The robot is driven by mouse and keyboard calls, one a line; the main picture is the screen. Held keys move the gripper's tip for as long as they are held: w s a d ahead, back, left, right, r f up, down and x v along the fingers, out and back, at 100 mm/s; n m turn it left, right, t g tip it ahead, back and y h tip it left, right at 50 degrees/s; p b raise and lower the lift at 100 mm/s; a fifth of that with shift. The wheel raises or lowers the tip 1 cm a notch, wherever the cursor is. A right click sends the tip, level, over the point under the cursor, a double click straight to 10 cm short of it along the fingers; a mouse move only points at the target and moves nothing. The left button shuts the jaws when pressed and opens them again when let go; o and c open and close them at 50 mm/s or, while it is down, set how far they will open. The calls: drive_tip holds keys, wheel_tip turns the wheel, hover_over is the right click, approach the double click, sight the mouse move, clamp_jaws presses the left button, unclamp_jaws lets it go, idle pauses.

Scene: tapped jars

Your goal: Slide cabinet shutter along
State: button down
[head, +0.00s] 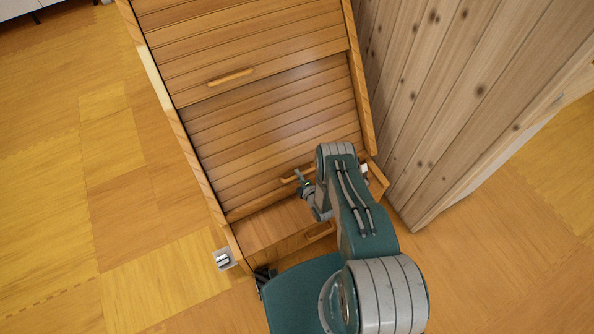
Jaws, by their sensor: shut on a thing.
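The wooden cabinet (164,105) stands ahead of me, with slatted shutters across its front. The lower slatted shutter (255,135) spans the frame, and a bare wooden strip (262,226) shows below its bottom edge. My gripper (303,184) is shut on the shutter handle (287,180), a small wooden bar near the bottom of this shutter. My arm covers the handle's right part and the shutter's lower right corner. The upper slatted section (240,35) has its own wooden bar handle (230,77), apart from my gripper.
A knotty plank wall (440,90) stands close on the cabinet's right. Another wooden handle (320,232) shows low on the cabinet, beside my arm. A small grey fitting (223,259) sits by the lower left corner. The wooden floor (70,180) at left is clear.

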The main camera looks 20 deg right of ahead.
drive_tip(key=shift+s+f, duration=0.3)
drive_tip(key=shift+f, duration=0.05)
drive_tip(key=c, duration=0.6)
unclamp_jaws()
drive_tip(key=shift+f, duration=0.1)
drive_tip(key=shift+w, duration=0.1)
drive_tip(key=shift+d, duration=0.1)
drive_tip(key=v, duration=1.2)
drive_tip(key=shift+w, duration=0.1)
